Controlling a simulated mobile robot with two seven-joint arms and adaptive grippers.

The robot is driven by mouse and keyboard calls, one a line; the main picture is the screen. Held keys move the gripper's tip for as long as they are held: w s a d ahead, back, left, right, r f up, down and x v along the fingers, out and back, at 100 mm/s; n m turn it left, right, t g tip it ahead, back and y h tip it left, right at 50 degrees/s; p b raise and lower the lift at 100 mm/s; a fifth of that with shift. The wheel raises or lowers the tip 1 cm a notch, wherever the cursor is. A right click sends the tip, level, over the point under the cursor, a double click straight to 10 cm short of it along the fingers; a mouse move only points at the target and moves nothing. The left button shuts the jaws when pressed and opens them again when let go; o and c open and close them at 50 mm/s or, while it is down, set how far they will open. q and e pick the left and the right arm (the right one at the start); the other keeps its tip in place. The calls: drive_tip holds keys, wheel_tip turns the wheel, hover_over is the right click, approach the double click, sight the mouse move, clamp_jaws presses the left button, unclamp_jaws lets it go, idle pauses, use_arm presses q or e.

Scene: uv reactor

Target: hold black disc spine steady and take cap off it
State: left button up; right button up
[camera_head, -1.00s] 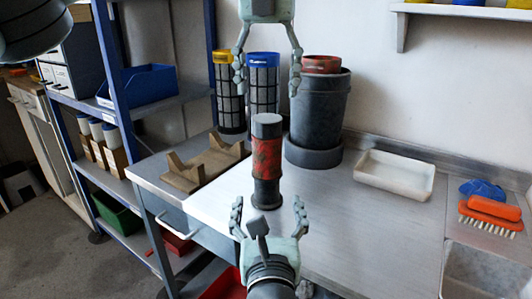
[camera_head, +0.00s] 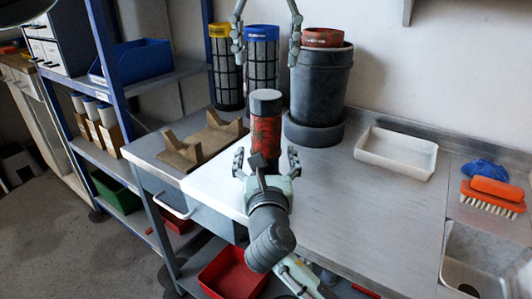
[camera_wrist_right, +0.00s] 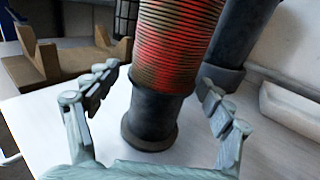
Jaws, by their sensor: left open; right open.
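The disc spine (camera_head: 267,135) stands upright on the workbench. It has a red-brown ridged stack in its middle and a black lower part and foot, which show in the right wrist view (camera_wrist_right: 152,112). A grey-topped dark cap (camera_head: 266,101) sits on its upper end. My right gripper (camera_head: 266,160) is open, its fingers on either side of the spine's lower part; the right wrist view shows gaps between the fingers and the black base. My left gripper (camera_head: 267,58) is open and empty above the cap, pointing down, its palm out of view.
A wooden cradle (camera_head: 190,150) stands left of the spine. Yellow-capped (camera_head: 226,75) and blue-capped (camera_head: 262,70) mesh cylinders and a large dark canister (camera_head: 320,95) stand behind. A white tray (camera_head: 396,153), brush (camera_head: 492,200) and sink (camera_head: 487,262) lie to the right.

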clamp_jaws()
idle(0.5)
